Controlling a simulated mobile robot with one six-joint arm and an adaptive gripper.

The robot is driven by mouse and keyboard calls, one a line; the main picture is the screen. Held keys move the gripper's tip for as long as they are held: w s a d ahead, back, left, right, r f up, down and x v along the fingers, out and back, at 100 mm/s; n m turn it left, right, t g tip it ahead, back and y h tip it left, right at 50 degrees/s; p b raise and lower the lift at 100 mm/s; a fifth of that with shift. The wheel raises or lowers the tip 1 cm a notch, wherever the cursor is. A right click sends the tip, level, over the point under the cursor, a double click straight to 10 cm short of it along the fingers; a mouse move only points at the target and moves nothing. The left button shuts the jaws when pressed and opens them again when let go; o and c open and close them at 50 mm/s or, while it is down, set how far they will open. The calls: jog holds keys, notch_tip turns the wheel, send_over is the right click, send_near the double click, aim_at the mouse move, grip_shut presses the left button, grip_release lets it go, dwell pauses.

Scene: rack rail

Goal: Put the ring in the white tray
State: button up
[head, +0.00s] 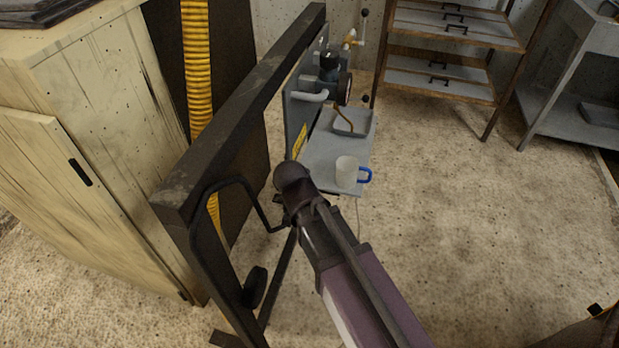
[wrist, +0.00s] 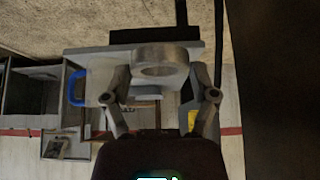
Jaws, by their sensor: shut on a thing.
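The ring (wrist: 160,64) is a thick grey band. In the wrist view it sits between the fingertips of my gripper (wrist: 161,82), which is shut on it. In the head view my purple arm hides the gripper and the ring. A pale grey-white tray (head: 366,126) lies toward the far end of the grey shelf (head: 325,162), with a curved brown thing in it. In the wrist view the tray is mostly hidden behind the gripper and ring.
A white mug (head: 346,171) with a blue handle stands on the shelf's near part. A dark upright panel (head: 240,130) with a bent black handle flanks my arm on the left. Pipe fittings and a gauge (head: 344,88) rise behind the tray. Floor is open to the right.

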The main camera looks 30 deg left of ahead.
jog(key=shift+s+d, duration=0.1)
jog(key=shift+s, duration=0.35)
jog(key=shift+r, duration=0.1)
dwell(0.4)
notch_tip(320, 180, up, 42)
jog(key=p, duration=4.2)
jog(key=shift+s+f, duration=0.1)
jog(key=shift+f, duration=0.1)
